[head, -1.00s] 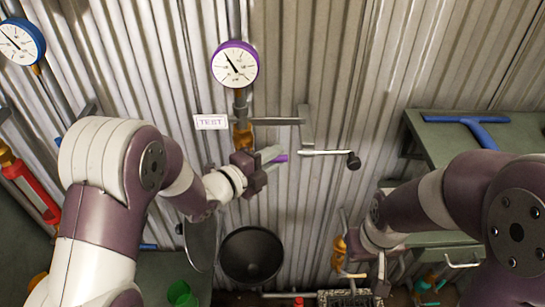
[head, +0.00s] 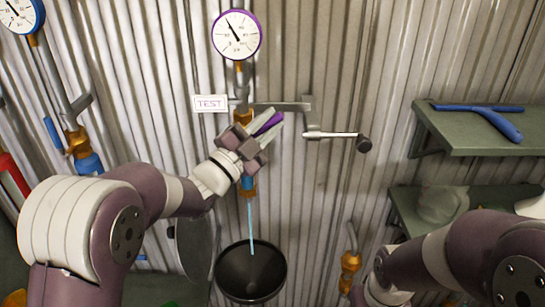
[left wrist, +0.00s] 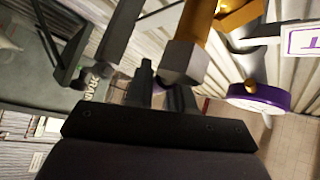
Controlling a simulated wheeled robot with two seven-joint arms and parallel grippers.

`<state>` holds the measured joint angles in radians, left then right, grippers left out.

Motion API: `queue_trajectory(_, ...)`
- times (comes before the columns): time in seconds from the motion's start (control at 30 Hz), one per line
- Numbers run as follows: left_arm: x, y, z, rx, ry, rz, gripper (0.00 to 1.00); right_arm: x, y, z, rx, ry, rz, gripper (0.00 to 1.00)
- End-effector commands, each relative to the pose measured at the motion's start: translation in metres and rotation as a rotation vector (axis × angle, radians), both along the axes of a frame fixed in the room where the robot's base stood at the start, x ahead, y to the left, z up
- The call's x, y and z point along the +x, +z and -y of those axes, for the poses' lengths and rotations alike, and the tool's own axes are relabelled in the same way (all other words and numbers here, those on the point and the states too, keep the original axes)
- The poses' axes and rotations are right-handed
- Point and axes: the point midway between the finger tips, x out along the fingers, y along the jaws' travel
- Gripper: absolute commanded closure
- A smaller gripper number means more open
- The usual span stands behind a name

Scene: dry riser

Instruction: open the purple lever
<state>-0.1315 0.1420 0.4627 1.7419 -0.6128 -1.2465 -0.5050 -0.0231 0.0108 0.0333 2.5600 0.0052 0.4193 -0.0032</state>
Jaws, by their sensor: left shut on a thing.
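The purple lever (head: 268,122) sits on the pipe below the purple-rimmed gauge (head: 237,35) and slants up to the right. My left gripper (head: 264,134) is shut on the lever, its fingers covering part of it. A thin light-blue stream (head: 251,222) runs from the pipe end under the gripper into a black bowl (head: 248,282). In the left wrist view the gauge's purple rim (left wrist: 258,97) shows, and dark fingers hide most of the lever. My right arm is at the lower right; its gripper is out of view.
A TEST sign (head: 211,103) is left of the pipe. A grey bracket and a crank with a black knob (head: 363,144) stick out to the right. A blue-handled tool (head: 490,120) lies on a green shelf (head: 470,140). A blue-rimmed gauge (head: 17,12) is far left.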

Motion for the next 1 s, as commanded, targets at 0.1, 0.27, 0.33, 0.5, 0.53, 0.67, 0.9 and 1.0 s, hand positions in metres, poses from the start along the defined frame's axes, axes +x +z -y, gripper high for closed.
queue_trajectory(0.1, -0.001, -0.008, -0.005, -0.108, -0.001, 0.002, 1.0, 0.0, -0.04, 0.0, 0.0, 0.0, 0.0, 0.57)
queue_trajectory(0.27, -0.001, 0.0, -0.012, -0.249, 0.0, 0.001, 1.0, 0.0, -0.072, 0.0, 0.0, 0.0, 0.0, 0.57)
queue_trajectory(0.33, 0.0, 0.003, -0.015, -0.304, -0.001, 0.0, 1.0, 0.0, -0.084, 0.0, 0.0, 0.0, 0.0, 0.57)
queue_trajectory(0.5, 0.0, 0.009, -0.022, -0.418, 0.0, -0.001, 1.0, 0.0, -0.108, 0.0, 0.0, 0.0, 0.0, 0.57)
queue_trajectory(0.53, 0.0, 0.01, -0.023, -0.435, 0.0, -0.002, 1.0, 0.0, -0.112, 0.0, 0.0, 0.0, 0.0, 0.57)
queue_trajectory(0.67, 0.0, 0.013, -0.027, -0.495, 0.001, -0.004, 1.0, 0.0, -0.124, 0.0, 0.0, 0.0, 0.0, 0.57)
queue_trajectory(0.9, 0.001, 0.017, -0.031, -0.556, 0.001, -0.006, 1.0, 0.0, -0.134, 0.0, 0.0, 0.0, 0.0, 0.57)
queue_trajectory(1.0, 0.001, 0.019, -0.032, -0.566, 0.002, -0.007, 1.0, 0.0, -0.136, 0.0, 0.0, 0.0, 0.0, 0.57)
